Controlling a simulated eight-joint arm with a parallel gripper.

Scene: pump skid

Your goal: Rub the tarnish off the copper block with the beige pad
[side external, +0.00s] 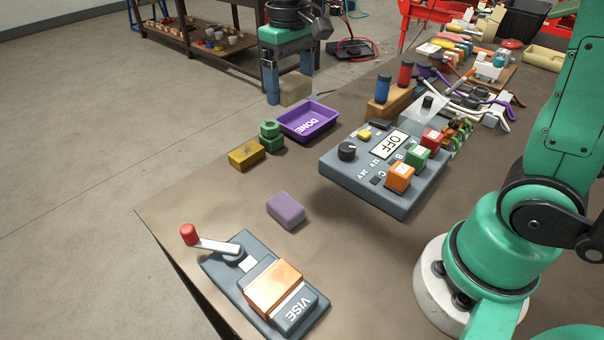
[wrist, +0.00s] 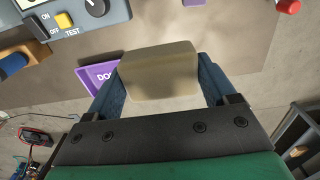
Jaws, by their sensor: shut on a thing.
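My gripper (side external: 290,90) is shut on the beige pad (side external: 295,88), held between its blue fingers in the air near the table's far edge. In the wrist view the beige pad (wrist: 160,72) sits between both fingers, with brownish shading on its face. The copper block (side external: 273,288) is clamped in the grey vise (side external: 297,315) at the table's near left corner, well away from my gripper. Its top looks bright orange; I cannot make out distinct tarnish. The copper block is not visible in the wrist view.
The purple DONE tray (side external: 309,121) lies below and nearer than my gripper. A control box (side external: 385,165) fills the middle.

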